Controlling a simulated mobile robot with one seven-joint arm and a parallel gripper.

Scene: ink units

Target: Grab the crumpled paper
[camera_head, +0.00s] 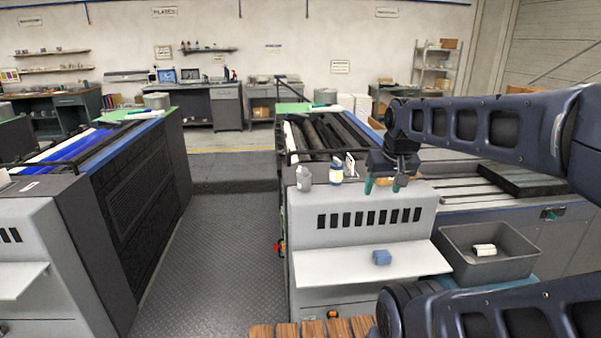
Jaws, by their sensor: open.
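A pale grey lump (304,178) that looks like crumpled paper stands on the left end of the press unit's flat top; it is too small to be certain. My gripper (383,186) hangs over the right part of the same top, to the right of the lump and apart from it. Whether the fingertips touch the surface cannot be told. A small white item (484,250) lies in the grey bin (509,265) at right; its exact kind is unclear.
A white jar with a dark label (336,173) stands between the lump and my gripper. Dark rollers (325,138) lie behind. The aisle floor (210,240) at left is clear.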

